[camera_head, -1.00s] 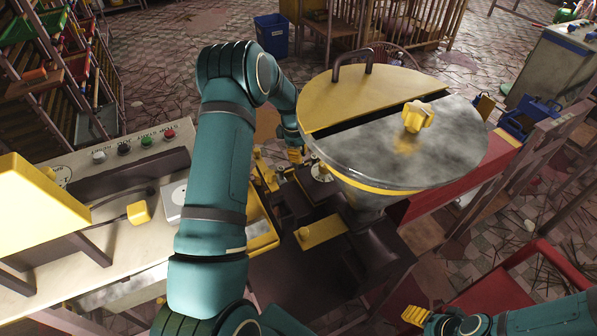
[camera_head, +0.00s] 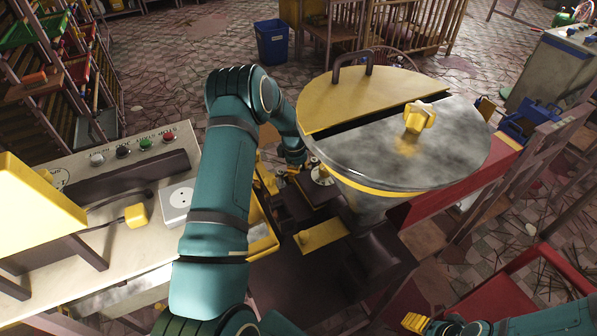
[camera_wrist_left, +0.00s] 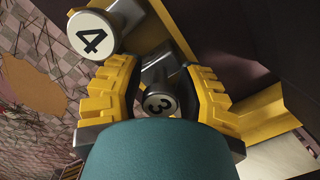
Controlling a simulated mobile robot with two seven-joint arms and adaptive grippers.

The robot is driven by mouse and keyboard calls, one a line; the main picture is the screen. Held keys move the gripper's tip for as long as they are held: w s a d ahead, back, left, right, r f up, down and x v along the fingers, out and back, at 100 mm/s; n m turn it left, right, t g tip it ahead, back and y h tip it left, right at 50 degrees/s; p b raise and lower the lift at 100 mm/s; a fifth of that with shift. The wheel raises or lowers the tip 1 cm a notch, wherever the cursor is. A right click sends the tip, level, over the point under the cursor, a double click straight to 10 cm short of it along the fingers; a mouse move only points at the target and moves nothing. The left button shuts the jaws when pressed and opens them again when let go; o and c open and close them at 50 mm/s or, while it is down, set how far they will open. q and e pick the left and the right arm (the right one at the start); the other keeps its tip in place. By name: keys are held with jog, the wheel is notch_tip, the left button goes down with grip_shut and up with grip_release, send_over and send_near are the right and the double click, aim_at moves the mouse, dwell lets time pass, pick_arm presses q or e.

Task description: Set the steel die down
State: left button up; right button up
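A larger-looking steel piece marked 4 (camera_wrist_left: 92,34) is just beyond the left finger. In the head view, my left gripper is mostly hidden beside the hopper.
A steel hopper with a half-open yellow lid (camera_head: 365,95) stands close to the right of my left wrist. A control panel bench (camera_head: 135,240) with knobs and a socket (camera_head: 178,203) is on the left. A red frame (camera_head: 540,262) is at the lower right.

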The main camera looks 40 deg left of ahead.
pick_arm(q)
jog(key=shift+r, duration=0.15)
jog(key=shift+r, duration=0.35)
jog(key=r, duration=0.3)
jog(key=r+p, duration=0.1)
jog(key=r, duration=0.3)
jog(key=a+r, duration=0.1)
jog(key=r, duration=0.3)
jog(key=shift+s+a+r, duration=0.1)
jog(key=shift+s+r, duration=0.05)
jog(key=shift+s, duration=0.1)
